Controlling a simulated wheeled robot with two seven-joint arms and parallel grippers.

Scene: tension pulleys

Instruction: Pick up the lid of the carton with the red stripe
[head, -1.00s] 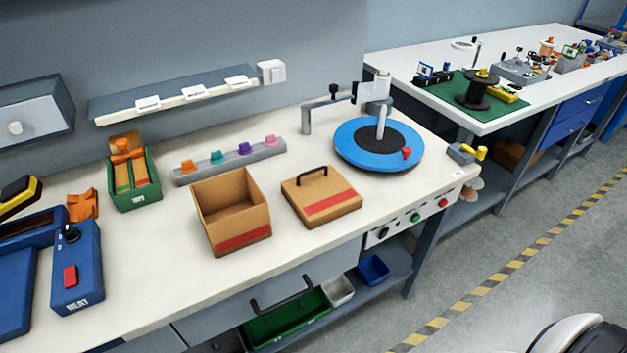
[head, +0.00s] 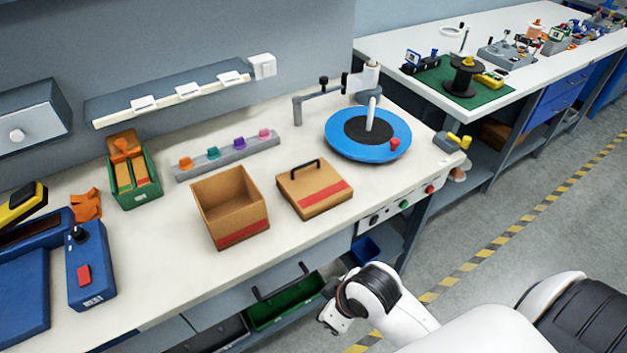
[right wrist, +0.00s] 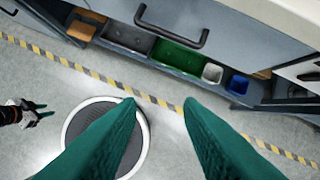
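The carton lid (head: 314,188) is a flat brown square with a black handle on top and a red stripe on its front edge. It lies on the white bench. The open carton (head: 231,208), brown with a red stripe, stands just left of it, apart from it. My right gripper (head: 334,318) is low in front of the bench, below its top and away from the lid. In the right wrist view its two green fingers (right wrist: 158,108) are spread wide with nothing between them. My left gripper is not in the head view; a dark gripper shows at the left of the right wrist view (right wrist: 38,112).
A blue turntable (head: 345,145) stands right of the lid, and a grey rack (head: 228,154) with coloured knobs lies behind. A blue heater box (head: 90,278) is at left. A drawer handle (head: 281,284) and bins sit below the bench front. Bench top before the carton is clear.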

